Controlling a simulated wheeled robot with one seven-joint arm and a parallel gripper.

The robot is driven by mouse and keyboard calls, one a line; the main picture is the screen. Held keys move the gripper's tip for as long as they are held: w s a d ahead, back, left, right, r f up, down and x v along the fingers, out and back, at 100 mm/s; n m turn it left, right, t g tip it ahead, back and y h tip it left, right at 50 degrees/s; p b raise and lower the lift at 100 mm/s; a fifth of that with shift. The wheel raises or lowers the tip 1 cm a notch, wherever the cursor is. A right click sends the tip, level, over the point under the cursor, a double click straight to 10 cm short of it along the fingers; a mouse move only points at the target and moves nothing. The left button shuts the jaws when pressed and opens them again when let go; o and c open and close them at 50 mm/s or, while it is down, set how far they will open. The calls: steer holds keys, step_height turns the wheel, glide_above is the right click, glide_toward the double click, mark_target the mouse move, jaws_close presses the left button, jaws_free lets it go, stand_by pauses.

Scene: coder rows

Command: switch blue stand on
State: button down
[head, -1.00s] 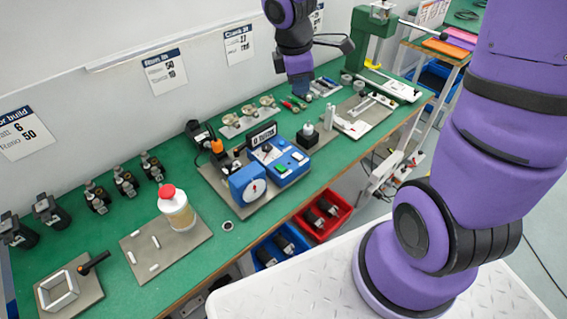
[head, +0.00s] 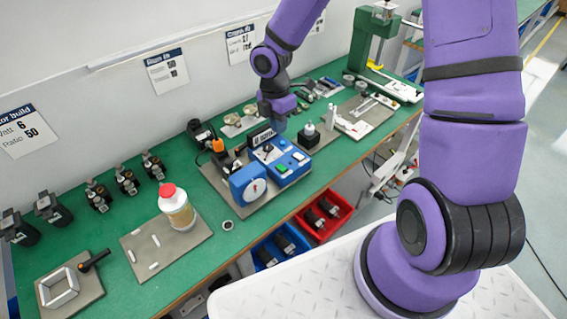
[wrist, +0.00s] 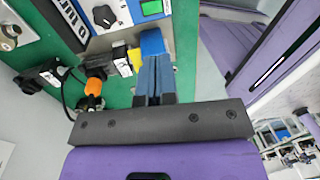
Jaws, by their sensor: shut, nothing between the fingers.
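The blue stand (head: 248,184) has a round white dial on its front and a blue control box (head: 293,163) beside it. The box's pale panel carries a green button and a dark knob (head: 267,148). In the wrist view the panel (wrist: 126,12) shows at the top, with the black knob (wrist: 103,15) and the green button (wrist: 151,7). My gripper (head: 279,128) hangs over the back of the control box. In the wrist view its blue fingers (wrist: 154,62) are together and empty, beside the panel. Whether they touch anything is unclear.
An orange-topped part (wrist: 94,87) and black connectors lie near my fingers. A bottle with a red cap (head: 177,207) stands left on a plate. A small dark block (head: 308,137) is to the right.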

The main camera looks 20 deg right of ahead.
mark_target(284, 169)
steer(key=shift+f, duration=0.1)
steer(key=f, duration=0.4)
steer(key=s+f, duration=0.1)
steer(key=f, duration=0.8)
steer(key=shift+s+d+f, duration=0.3)
steer(key=shift+s+f, duration=0.05)
